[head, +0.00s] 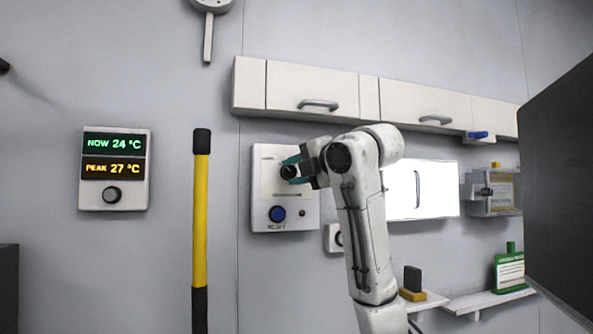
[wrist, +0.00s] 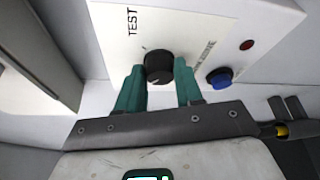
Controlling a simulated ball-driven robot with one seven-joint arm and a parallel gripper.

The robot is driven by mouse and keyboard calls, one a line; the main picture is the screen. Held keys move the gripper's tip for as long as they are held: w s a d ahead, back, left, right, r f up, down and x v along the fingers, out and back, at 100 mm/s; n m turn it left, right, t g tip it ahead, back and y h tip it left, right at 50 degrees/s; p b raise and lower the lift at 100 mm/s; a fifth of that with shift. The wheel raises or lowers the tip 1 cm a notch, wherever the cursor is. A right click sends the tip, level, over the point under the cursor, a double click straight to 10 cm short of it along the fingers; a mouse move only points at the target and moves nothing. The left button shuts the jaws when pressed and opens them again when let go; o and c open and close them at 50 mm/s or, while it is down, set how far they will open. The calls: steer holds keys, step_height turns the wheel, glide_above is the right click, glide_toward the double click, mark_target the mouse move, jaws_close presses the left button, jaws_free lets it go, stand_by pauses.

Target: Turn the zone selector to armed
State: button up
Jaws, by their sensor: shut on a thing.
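The zone selector is a black round knob (wrist: 158,66) on a white wall panel (head: 270,214). In the wrist view, the word TEST is printed to its upper left, and a smaller label to its right is too small to read surely. A faint pale mark shows on the knob's lower face. My gripper (wrist: 159,76) has its teal fingers on either side of the knob, shut on it. In the head view, my gripper (head: 293,165) is at the panel, and it and my arm cover part of the panel's right side.
A blue RESET button (head: 277,214) and a small red lamp (head: 302,213) sit below the knob. Cabinets (head: 312,88) hang above. A temperature display (head: 114,169) and a yellow-black pole (head: 200,220) stand left. A dark panel (head: 562,180) blocks the right.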

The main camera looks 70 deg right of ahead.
steer(key=shift+w+f, duration=0.1)
steer(key=shift+f, duration=0.1)
steer(key=o, duration=1)
steer(key=shift+r, duration=0.1)
steer(key=shift+o, duration=0.2)
steer(key=b+v, duration=0.3)
steer(key=v, duration=0.8)
